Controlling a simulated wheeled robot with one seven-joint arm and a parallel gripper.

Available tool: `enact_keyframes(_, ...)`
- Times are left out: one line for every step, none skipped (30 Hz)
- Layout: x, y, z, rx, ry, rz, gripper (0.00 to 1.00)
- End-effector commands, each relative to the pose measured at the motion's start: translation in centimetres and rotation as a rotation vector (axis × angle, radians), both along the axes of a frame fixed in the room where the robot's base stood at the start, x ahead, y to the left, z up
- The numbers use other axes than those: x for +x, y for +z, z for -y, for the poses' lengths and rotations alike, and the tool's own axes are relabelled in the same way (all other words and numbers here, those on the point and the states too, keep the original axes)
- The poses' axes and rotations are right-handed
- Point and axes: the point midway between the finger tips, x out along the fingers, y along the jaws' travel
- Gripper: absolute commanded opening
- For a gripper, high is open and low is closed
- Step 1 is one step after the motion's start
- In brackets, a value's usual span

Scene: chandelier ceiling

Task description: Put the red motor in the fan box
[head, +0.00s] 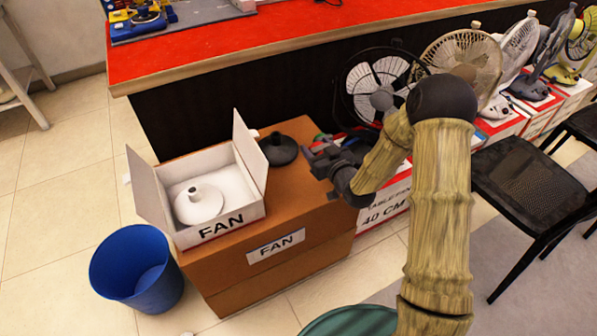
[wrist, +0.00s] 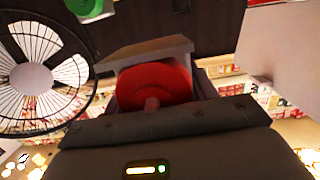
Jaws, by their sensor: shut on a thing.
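The open fan box (head: 222,229) is white, marked FAN, with its flaps up. It stands on a larger brown carton and has a white conical piece (head: 198,203) inside. My gripper (head: 318,160) is to the right of the box, over the right part of the carton. In the wrist view, the red motor (wrist: 150,82) is a round red disc with a short stem. My gripper is shut on it at the stem, and the dark gripper body hides its lower part. I cannot clearly make out the red motor in the head view.
A black conical piece (head: 278,149) sits on the brown carton (head: 225,277), between the fan box and my gripper. A blue bin (head: 137,268) stands at front left. Several fans (head: 376,83) on boxes line the right. A red-topped counter (head: 240,40) runs behind.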

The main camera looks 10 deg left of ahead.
Motion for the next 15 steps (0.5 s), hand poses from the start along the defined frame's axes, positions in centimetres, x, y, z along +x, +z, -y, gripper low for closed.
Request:
enact_keyframes(0.12,-0.54,-0.26,0.002,0.008,0.007,0.15)
enact_keyframes(0.12,-0.57,-0.38,0.002,0.013,0.006,0.15)
enact_keyframes(0.11,-0.58,-0.51,0.002,0.018,0.005,0.15)
enact_keyframes(0.11,-0.56,-0.58,0.001,0.021,0.004,0.15)
enact_keyframes(0.11,-0.51,-0.63,0.002,0.022,0.004,0.15)
enact_keyframes(0.1,-0.44,-0.65,0.002,0.023,0.004,0.15)
enact_keyframes(0.11,-0.39,-0.66,0.002,0.024,0.004,0.15)
enact_keyframes(0.1,-0.36,-0.66,0.002,0.024,0.004,0.15)
enact_keyframes(0.1,-0.33,-0.66,0.002,0.023,0.004,0.15)
enact_keyframes(0.1,-0.33,-0.66,0.002,0.023,0.004,0.15)
enact_keyframes(0.1,-0.33,-0.66,0.002,0.023,0.004,0.15)
enact_keyframes(0.1,-0.33,-0.66,0.002,0.023,0.004,0.15)
enact_keyframes(0.1,-0.34,-0.65,0.002,0.023,0.004,0.15)
enact_keyframes(0.1,-0.4,-0.65,0.003,0.023,0.003,0.15)
enact_keyframes(0.09,-0.58,-0.65,0.002,0.023,0.002,0.15)
